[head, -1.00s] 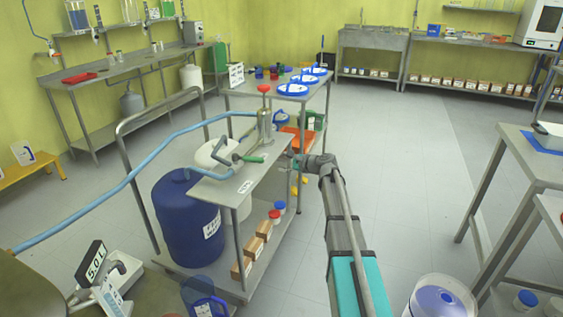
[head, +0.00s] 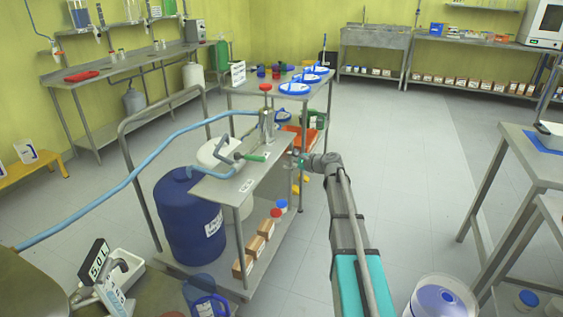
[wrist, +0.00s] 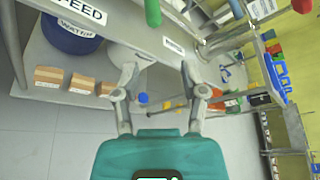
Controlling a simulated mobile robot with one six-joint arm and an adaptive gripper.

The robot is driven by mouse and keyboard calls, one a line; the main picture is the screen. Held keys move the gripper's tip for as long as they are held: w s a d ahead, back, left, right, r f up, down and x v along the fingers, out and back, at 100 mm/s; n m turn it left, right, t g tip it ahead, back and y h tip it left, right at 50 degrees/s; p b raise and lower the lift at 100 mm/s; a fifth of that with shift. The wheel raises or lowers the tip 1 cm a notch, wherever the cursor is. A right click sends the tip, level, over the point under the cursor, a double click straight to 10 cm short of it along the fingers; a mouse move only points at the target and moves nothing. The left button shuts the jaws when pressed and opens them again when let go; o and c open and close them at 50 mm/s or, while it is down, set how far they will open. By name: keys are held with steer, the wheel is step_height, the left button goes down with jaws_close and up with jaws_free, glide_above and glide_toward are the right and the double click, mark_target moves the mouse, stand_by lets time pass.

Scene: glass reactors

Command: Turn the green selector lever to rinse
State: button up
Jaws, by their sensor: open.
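The green selector lever (head: 252,157) sticks out from the metal valve and pipe on top of the steel cart (head: 215,190). In the wrist view the green lever (wrist: 153,12) shows at the top edge, beyond the cart's edge, and only its end is visible. My gripper (head: 296,161) is just right of the cart and the lever, apart from the lever. In the wrist view my gripper (wrist: 158,72) has its two fingers spread with nothing between them. A label reading FEED (wrist: 86,15) is on the cart's edge; another label (wrist: 173,44) is too small to read.
A steel cylinder (head: 266,125) stands behind the lever. Boxes (head: 257,245) sit on the lower shelf.

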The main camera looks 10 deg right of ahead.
steer(key=shift+w+a, duration=0.1)
steer(key=shift+a, duration=0.2)
steer(key=shift+c, duration=1)
steer(key=w+a+m+t+h, duration=0.1)
steer(key=a, duration=0.1)
steer(key=w+a+r+m+t, duration=0.1)
steer(key=m, duration=0.1)
steer(key=w+a+r+m+t+h+b, duration=0.1)
steer(key=a, duration=0.1)
steer(key=shift+a+t+h, duration=0.3)
steer(key=shift+a, duration=0.05)
jaws_close()
steer(key=s+a+f+m+h+b, duration=0.1)
steer(key=s+a+f+m+h, duration=0.1)
steer(key=a+m+h, duration=0.4)
steer(key=s+a+f+m+g+h+b, duration=0.1)
steer(key=s+a+m+h, duration=0.4)
steer(key=m, duration=0.7)
steer(key=shift+a+f+m+h+b, duration=0.35)
steer(key=shift+a+h, duration=0.6)
steer(key=shift+h, duration=0.65)
steer(key=shift+s, duration=0.1)
